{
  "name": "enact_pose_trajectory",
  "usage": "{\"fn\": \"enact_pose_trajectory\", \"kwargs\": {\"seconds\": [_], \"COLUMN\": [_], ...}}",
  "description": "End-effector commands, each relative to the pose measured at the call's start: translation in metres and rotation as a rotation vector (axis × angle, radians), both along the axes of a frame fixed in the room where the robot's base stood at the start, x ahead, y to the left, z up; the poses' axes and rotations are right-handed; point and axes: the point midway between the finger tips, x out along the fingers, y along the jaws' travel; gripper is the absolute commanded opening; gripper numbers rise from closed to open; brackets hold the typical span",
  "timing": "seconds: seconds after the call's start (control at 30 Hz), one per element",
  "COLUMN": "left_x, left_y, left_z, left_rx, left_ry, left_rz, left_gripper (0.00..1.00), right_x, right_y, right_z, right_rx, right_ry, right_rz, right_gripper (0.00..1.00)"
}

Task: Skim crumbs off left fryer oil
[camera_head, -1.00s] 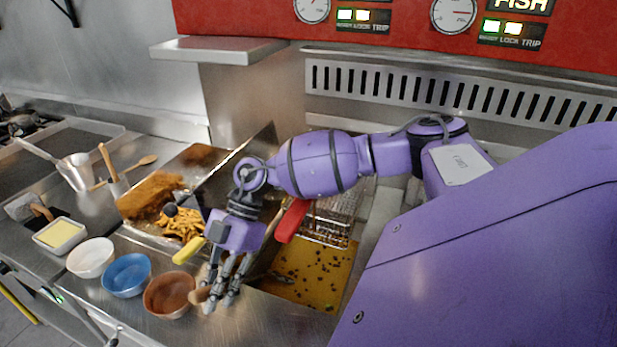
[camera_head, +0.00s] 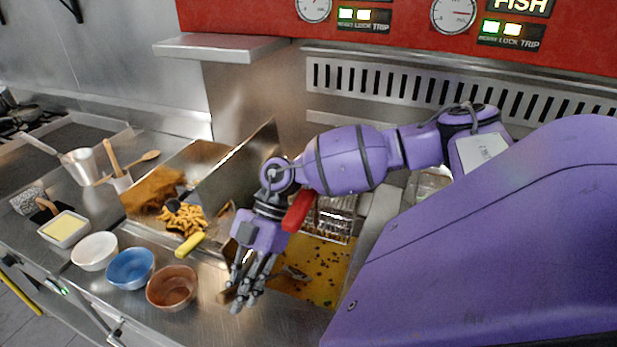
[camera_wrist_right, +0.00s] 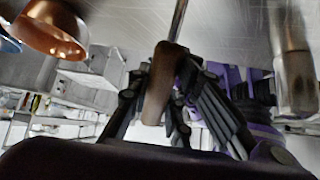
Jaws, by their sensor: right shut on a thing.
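The left fryer's oil (camera_head: 325,258) is yellow-orange with many dark crumbs on its surface. My right gripper (camera_head: 246,290) is at the front left edge of this vat, pointing down. It is shut on the wooden handle of a tool, likely the skimmer; the handle (camera_wrist_right: 163,85) shows between the fingers in the right wrist view, with a thin metal rod running away from it. A small grey shape (camera_head: 293,272) at the oil's near left may be the skimmer's head; I cannot tell whether it touches the oil. My left gripper is out of view.
A red basket handle (camera_head: 298,211) is just beside my right wrist, with a wire basket (camera_head: 335,222) behind. Brown (camera_head: 172,288), blue (camera_head: 130,268) and white (camera_head: 94,250) bowls stand left of the gripper. A fries tray (camera_head: 150,228) with a yellow-handled scoop (camera_head: 189,245) lies beyond.

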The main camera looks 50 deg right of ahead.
Motion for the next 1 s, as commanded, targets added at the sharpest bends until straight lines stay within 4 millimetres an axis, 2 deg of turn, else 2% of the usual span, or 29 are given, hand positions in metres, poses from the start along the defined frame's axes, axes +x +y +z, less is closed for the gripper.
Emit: {"fn": "enact_pose_trajectory", "kwargs": {"seconds": [0.03,0.17,0.53,1.0], "left_x": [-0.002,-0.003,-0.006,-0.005], "left_y": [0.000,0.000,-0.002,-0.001], "left_z": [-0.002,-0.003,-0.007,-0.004], "left_rx": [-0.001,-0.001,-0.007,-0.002], "left_ry": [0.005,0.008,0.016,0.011], "left_rz": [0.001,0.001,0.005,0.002], "left_gripper": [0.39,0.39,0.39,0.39], "right_x": [-0.008,-0.006,0.016,0.020], "right_y": [0.000,0.005,0.031,0.032], "right_z": [-0.008,-0.009,-0.008,-0.005], "right_rx": [0.000,0.001,0.001,-0.001], "right_ry": [0.022,0.026,0.022,0.014], "right_rz": [0.002,0.004,0.004,0.001], "right_gripper": [0.00,0.00,0.00,0.00]}}
